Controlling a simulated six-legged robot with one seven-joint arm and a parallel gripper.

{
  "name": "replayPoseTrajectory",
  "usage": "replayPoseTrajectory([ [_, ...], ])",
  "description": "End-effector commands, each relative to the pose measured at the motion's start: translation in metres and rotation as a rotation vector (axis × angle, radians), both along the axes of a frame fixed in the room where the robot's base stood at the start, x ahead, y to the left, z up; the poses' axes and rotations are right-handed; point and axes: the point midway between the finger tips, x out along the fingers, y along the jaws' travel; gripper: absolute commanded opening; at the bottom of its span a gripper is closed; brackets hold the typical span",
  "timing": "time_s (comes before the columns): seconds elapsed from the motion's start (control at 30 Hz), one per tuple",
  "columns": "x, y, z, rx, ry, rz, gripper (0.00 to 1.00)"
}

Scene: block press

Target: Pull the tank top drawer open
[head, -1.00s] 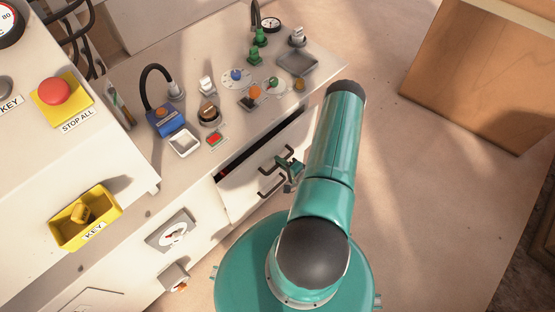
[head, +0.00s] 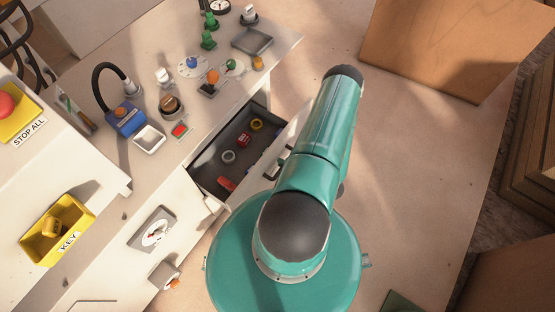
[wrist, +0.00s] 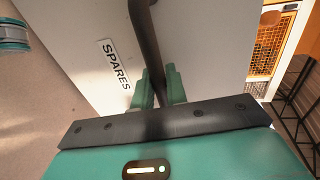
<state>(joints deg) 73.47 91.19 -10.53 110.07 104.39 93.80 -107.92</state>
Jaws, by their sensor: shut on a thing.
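The top drawer (head: 208,172) stands open from the bench in the head view, its dark inside showing. In the wrist view the pale drawer front (wrist: 85,50) carries a SPARES label (wrist: 115,65). A dark bar handle (wrist: 148,35) runs up from that front. My gripper (wrist: 160,88) is shut on the handle, a green finger on each side of the bar. In the head view my teal arm hides most of the gripper and part of the drawer front.
The drawer holds a yellow ring (head: 256,125), a pale ring (head: 228,156) and red items (head: 226,183). The bench top (head: 190,110) carries knobs and a blue lamp-like device (head: 125,118). A wooden box (head: 440,45) stands at upper right. Open floor (head: 400,190) lies right of my arm.

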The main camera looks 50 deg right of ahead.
Motion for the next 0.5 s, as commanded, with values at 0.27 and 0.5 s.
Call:
replayPoseTrajectory([
  [0.27,-0.0095,-0.0015,0.0007,-0.002,-0.003,-0.002,0.0],
  [0.5,-0.0095,-0.0017,0.0007,-0.003,-0.002,-0.001,0.0],
])
